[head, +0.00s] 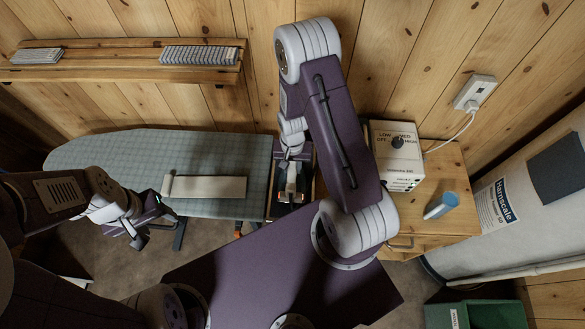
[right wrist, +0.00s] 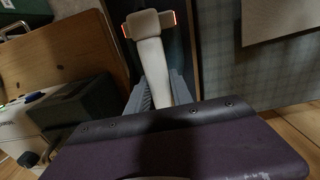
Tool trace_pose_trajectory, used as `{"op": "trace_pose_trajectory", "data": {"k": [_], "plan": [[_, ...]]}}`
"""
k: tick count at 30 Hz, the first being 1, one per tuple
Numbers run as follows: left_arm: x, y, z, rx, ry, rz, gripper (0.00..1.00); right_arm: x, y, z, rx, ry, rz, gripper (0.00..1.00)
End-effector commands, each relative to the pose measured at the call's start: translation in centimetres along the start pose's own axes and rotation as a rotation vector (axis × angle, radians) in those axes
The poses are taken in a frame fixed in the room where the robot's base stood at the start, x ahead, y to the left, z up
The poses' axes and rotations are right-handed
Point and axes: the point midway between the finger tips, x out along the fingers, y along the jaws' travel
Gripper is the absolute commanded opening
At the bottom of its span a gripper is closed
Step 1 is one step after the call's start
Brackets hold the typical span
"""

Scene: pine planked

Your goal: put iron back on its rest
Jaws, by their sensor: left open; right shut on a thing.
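My right gripper (head: 291,190) points down at the right end of the ironing board. In the right wrist view its grey fingers (right wrist: 160,92) are shut on both sides of a cream bar, which I take for the iron's handle (right wrist: 153,58). The bar ends in a crosspiece with orange-lit ends. The rest of the iron is hidden or too dark to make out. A dark panel (head: 279,208), probably the iron's rest, lies under the gripper; I cannot tell whether the iron touches it. My left gripper (head: 154,229) is open and empty at the board's front left edge.
The ironing board (head: 110,150) has a pale cloth (head: 208,187) on it. A green bin (head: 490,315) and a white tank (head: 520,215) are at the right.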

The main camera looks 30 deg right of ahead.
Motion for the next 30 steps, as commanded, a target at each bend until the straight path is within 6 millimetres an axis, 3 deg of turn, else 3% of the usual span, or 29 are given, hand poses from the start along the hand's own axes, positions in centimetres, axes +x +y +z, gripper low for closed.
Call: {"op": "trace_pose_trajectory", "data": {"k": [5, 6, 8, 20, 30], "plan": [[0.2, 0.0, 0.0, 0.0, 0.001, 0.0, 0.57, 0.2, 0.0, 0.0, 0.0, 0.0, 0.0, 0.0], [0.1, 0.0, 0.0, 0.0, 0.001, 0.0, 0.57, 0.2, 0.0, 0.0, 0.0, 0.0, 0.0, 0.35], [0.1, 0.0, 0.0, 0.0, 0.001, 0.0, 0.57, 0.1, 0.0, 0.0, 0.0, -0.001, 0.0, 0.49], [0.1, 0.0, 0.0, 0.0, 0.001, 0.0, 0.57, -0.6, 0.0, 0.0, 0.0, 0.001, -0.001, 0.49], [1.1, 0.0, 0.1, 0.0, 0.0, 0.0, 0.57, -8.0, -0.1, -0.2, -0.001, 0.007, -0.003, 0.49]]}}
